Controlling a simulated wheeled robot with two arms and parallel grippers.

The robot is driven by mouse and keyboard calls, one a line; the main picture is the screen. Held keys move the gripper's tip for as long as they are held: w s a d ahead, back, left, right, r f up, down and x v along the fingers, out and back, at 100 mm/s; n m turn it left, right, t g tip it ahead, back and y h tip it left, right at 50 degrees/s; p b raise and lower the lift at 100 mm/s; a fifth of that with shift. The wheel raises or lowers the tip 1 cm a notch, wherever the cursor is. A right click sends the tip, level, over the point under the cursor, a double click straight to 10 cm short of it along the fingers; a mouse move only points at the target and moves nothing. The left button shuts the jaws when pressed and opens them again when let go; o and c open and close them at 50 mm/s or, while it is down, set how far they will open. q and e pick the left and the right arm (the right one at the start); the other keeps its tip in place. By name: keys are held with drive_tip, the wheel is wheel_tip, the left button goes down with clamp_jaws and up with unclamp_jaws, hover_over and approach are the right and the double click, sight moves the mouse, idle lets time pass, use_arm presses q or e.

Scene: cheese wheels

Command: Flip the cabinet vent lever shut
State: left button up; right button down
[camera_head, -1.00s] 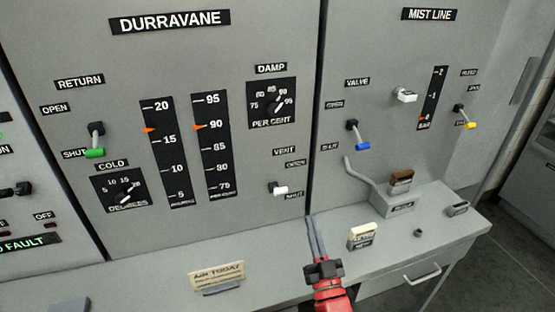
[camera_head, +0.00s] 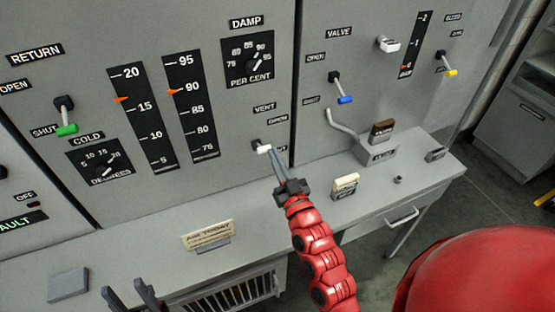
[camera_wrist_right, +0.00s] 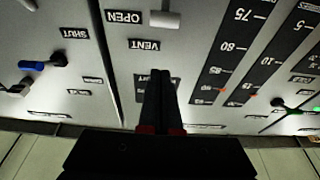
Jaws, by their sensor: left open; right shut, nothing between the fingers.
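The vent lever, a short dark stalk with a white tip (camera_head: 264,149), sticks out of the grey cabinet panel under the VENT label (camera_head: 264,107). It looks foreshortened, so I cannot tell its exact setting. The white tip also shows at the top of the right wrist view (camera_wrist_right: 165,19), beside the OPEN label (camera_wrist_right: 125,16). My right gripper (camera_head: 271,153) is shut and empty, its fingertips just right of the white tip; I cannot tell if they touch. The SHUT label (camera_head: 281,148) is partly hidden by the fingers. My left gripper (camera_head: 132,293) is open and empty at the lower left.
A green-tipped lever (camera_head: 67,130) and a blue-tipped lever (camera_head: 345,99) flank the vent lever. The ledge (camera_head: 130,262) below carries a card (camera_head: 207,234), a cream block (camera_head: 345,184) and a metal box with a bent tube (camera_head: 378,152).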

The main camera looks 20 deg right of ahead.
sight(261, 148)
drive_tip(key=p+x, duration=0.3)
drive_tip(key=x, duration=0.3)
wheel_tip(261, 148, down, 4)
drive_tip(key=shift+f+p, duration=0.1)
drive_tip(key=shift+p, duration=0.6)
